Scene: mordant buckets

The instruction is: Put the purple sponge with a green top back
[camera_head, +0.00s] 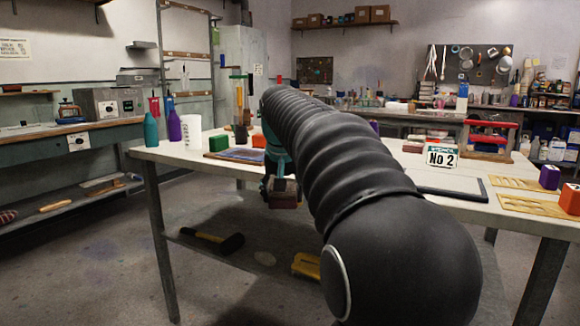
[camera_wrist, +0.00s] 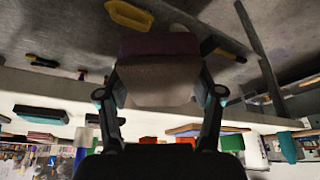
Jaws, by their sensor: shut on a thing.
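My gripper (camera_head: 281,188) is in front of the white table's near edge, below the height of its top, partly hidden by my arm in the head view. It is shut on a block-shaped sponge (camera_head: 284,201). In the wrist view my gripper (camera_wrist: 160,75) has a finger on each side of the sponge (camera_wrist: 160,48). The sponge shows a dull purple part and a pale grey-beige part. I see no green on it. The wrist picture is upside down.
The white table (camera_head: 400,160) carries a green block (camera_head: 219,142), a purple bottle (camera_head: 174,127), a white cup (camera_head: 191,130), a "No 2" sign (camera_head: 441,157), a dark-framed panel (camera_head: 450,186), and purple (camera_head: 549,177) and orange (camera_head: 570,199) blocks. A mallet (camera_head: 229,244) lies on the lower shelf.

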